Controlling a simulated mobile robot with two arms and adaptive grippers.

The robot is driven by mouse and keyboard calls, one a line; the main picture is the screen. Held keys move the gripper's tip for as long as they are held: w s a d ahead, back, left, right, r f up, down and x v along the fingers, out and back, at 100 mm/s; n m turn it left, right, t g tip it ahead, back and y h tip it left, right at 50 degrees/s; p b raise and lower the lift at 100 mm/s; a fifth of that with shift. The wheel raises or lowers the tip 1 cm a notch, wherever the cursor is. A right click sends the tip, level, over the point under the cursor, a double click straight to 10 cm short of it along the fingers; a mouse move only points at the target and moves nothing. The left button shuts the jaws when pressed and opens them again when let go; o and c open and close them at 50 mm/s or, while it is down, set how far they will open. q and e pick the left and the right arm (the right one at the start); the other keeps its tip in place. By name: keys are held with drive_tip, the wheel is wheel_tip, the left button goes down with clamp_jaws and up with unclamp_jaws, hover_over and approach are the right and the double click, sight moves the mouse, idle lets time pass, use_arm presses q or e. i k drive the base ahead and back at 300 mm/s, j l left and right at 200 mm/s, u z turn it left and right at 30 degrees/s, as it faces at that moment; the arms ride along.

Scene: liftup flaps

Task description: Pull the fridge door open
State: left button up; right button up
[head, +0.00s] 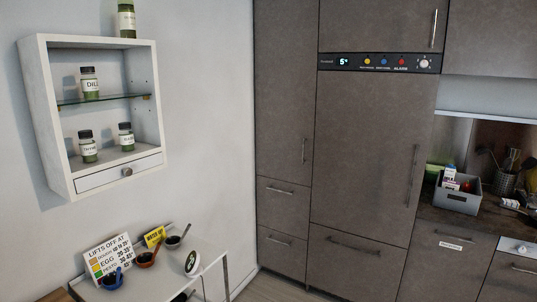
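The fridge door (365,150) is a tall grey-brown panel below a dark control strip (380,63) with a lit "5°" display and coloured buttons. Its long vertical metal handle (412,175) is near the right edge. The door looks shut, flush with the panels around it. Neither of my grippers is in the head view.
A drawer front with a horizontal handle (352,244) lies below the door. At right, a counter holds a grey box (457,199) of items. A wall shelf (60,130) with jars hangs at left, above a small white table (208,256) with cups and signs.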

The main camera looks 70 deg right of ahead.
sight(374, 130)
drive_tip(key=z, duration=2.9)
drive_tip(key=i+j+z, duration=0.1)
drive_tip(key=i+j, duration=0.15)
drive_tip(key=i, duration=0.25)
